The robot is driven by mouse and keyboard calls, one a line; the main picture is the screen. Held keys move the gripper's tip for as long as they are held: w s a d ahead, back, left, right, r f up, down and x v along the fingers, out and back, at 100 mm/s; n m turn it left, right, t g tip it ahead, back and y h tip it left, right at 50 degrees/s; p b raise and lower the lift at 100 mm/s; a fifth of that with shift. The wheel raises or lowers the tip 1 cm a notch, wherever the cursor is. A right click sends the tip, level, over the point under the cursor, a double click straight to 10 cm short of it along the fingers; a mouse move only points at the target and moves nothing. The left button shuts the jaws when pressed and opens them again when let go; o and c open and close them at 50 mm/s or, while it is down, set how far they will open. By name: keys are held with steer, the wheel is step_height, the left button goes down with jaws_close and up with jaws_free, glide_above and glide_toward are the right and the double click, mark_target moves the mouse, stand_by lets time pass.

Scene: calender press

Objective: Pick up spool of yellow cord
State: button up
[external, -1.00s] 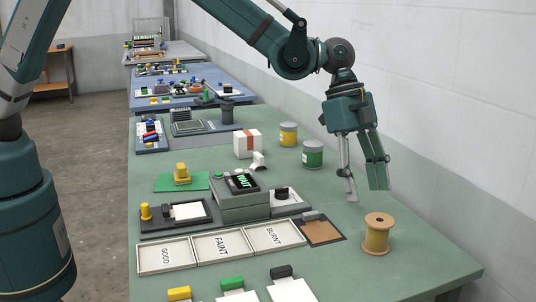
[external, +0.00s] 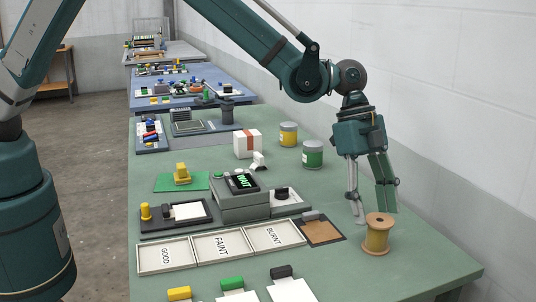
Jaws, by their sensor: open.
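The spool of yellow cord (external: 376,238) stands upright on the green table near its right front edge. It has pale wooden flanges at top and bottom, with yellow cord wound between them. My gripper (external: 377,215) points down with its fingers apart and empty. Its fingertips are close to the top of the spool, one at the upper left and one at the upper right in the picture. The fingers appear to be just behind or above the spool; I cannot tell the exact depth.
A brown clipboard-like pad (external: 322,231) lies just left of the spool. Trays marked GOOD, FAINT and BURNT (external: 222,245) stand further left. A green tin (external: 313,155), a yellow tin (external: 288,134) and a white box (external: 247,144) stand behind. The table right of the spool is clear.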

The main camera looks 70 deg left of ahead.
mark_target(376, 219)
steer(key=shift+d+f, duration=0.1)
steer(key=shift+f, duration=0.15)
steer(key=shift+f, duration=0.1)
steer(key=shift+x, duration=2.5)
steer(key=shift+d, duration=0.15)
steer(key=c, duration=0.9)
